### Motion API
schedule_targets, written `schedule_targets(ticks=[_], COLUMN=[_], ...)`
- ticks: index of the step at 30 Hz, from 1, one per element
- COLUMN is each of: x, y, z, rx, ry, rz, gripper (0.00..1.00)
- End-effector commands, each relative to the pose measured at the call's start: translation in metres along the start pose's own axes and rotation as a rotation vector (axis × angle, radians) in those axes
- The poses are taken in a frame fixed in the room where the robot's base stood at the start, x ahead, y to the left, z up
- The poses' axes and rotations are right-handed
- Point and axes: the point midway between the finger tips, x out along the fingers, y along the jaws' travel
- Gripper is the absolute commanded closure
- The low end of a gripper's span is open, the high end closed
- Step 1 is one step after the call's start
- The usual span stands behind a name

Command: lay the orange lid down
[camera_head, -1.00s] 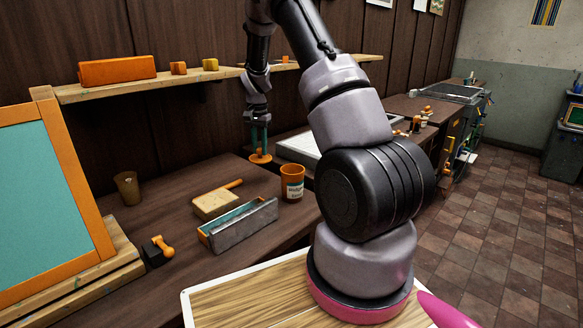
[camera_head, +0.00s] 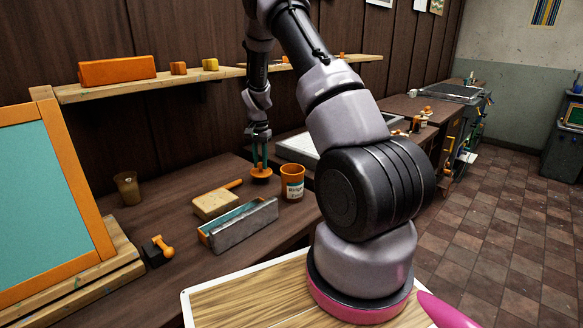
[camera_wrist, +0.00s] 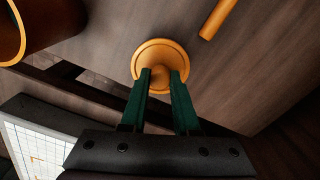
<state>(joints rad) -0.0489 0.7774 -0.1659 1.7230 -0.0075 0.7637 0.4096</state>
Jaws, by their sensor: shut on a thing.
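The orange lid (camera_head: 261,173) is a small round disc with a knob, at the lower end of my gripper (camera_head: 260,160) in the head view. In the wrist view, my gripper's green fingers (camera_wrist: 160,82) are shut on the knob of the lid (camera_wrist: 148,52). The lid is upright, knob towards the gripper, low over the dark table; I cannot tell whether it touches the table. An orange cup with a label (camera_head: 292,183) stands open just right of the lid. Part of its rim shows in the wrist view (camera_wrist: 12,32).
A wooden block with an orange handle (camera_head: 215,203) and a grey metal trough (camera_head: 240,226) lie in front of the lid. A brown cup (camera_head: 128,188) stands at left. A light screen frame (camera_head: 298,148) lies behind. Bare tabletop (camera_head: 185,180) lies left of the lid.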

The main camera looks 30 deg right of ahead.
Motion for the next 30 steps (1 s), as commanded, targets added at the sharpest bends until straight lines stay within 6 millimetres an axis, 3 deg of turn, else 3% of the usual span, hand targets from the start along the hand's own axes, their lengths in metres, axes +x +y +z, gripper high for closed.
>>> schedule_targets(ticks=[30], x=[0.031], y=[0.0], z=[0.0], rx=[0.0], ry=[0.0], rz=[0.0], gripper=[1.0])
